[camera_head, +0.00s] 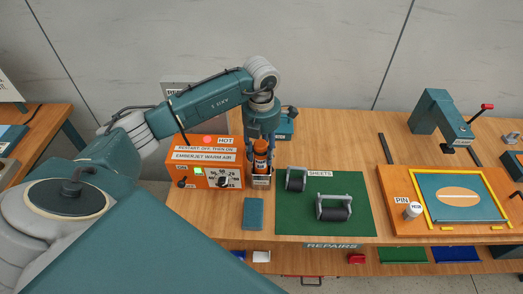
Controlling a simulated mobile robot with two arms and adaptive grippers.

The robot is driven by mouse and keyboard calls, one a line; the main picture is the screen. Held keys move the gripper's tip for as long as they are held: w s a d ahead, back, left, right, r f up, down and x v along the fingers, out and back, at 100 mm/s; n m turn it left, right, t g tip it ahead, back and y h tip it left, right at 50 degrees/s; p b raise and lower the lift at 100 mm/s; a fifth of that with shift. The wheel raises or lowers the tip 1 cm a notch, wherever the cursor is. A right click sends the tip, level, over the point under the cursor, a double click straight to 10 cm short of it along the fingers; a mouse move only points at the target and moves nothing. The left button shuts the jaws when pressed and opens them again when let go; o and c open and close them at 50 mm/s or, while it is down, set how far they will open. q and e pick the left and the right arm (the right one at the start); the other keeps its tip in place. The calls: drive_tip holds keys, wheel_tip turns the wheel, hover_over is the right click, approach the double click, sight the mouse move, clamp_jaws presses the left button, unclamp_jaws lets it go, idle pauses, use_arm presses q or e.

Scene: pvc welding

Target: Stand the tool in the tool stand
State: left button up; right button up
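The tool (261,157), orange with dark bands, is upright at the tool stand (261,182), a small grey holder beside the orange warm-air unit (205,166). Its lower end seems to be inside the stand; the seating is too small to tell. My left gripper (262,138) points down over the tool, its fingers at the tool's upper part and hiding its top. I cannot tell whether the fingers grip it or only stand around it. My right gripper is not in view.
A green mat (291,222) marked SHEETS holds two dark rollers (297,180) (334,208). A teal block (253,213) lies left of it. At right are an orange board (396,190) with a white cup (412,211) and a teal press (436,112). A shelf runs below the bench.

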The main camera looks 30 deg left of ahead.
use_arm(q)
drive_tip(key=shift+r, duration=0.35)
wheel_tip(320, 180, up, 11)
drive_tip(key=b, duration=0.4)
drive_tip(key=shift+r, duration=0.3)
